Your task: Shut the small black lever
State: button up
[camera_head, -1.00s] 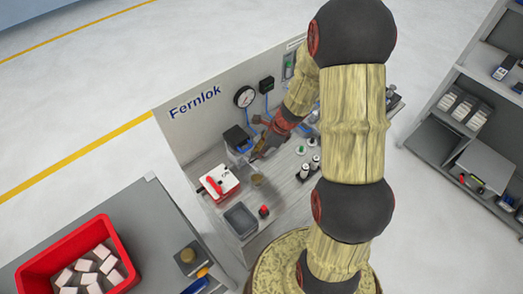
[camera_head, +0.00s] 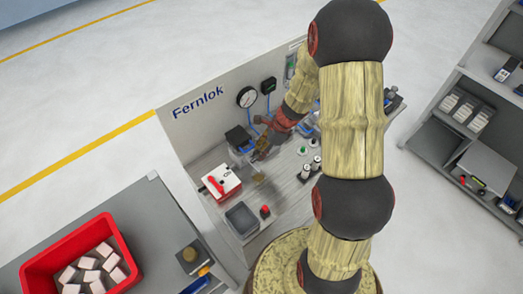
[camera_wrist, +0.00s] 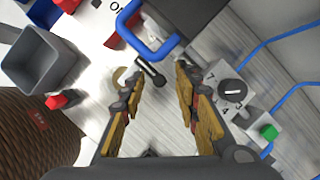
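The small black lever (camera_wrist: 151,72) shows in the wrist view as a short dark bar with a rounded end, just ahead of the gap between my fingertips. A tan round piece (camera_wrist: 121,76) lies to its left. My gripper (camera_wrist: 157,80) is open, with one yellow-padded finger on each side and nothing between the pads. I cannot tell whether the fingers touch the lever. In the head view my gripper (camera_head: 259,153) is over the bench in front of the Fernlok panel. The lever is too small or hidden to make out there.
A dark box with a blue handle (camera_wrist: 151,45) is close ahead. A white box with a red lever (camera_head: 221,183), a grey bin (camera_head: 241,219) and a red button (camera_head: 265,211) are nearby. In the wrist view, a numbered dial (camera_wrist: 232,88) and green button (camera_wrist: 268,132) are at right.

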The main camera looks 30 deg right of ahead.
jog(key=v, duration=1.2)
dwell(0.4)
jog(key=s+a+r+n+t+h+b, duration=0.1)
jog(key=s+a+r+n+b, duration=0.4)
jog(key=s+n, duration=0.4)
jog(key=s+a+r+n+t+h+b, duration=0.2)
jog(key=s+a+r+n+b, duration=0.2)
jog(key=n, duration=1.1)
jog(key=s+a+r, duration=0.2)
jog(key=s+a, duration=0.2)
jog(key=shift+s+a+r+n+h+b, duration=0.2)
jog(key=shift+s+a+n+h+b, duration=0.1)
jog(key=shift+s+a+b, duration=0.1)
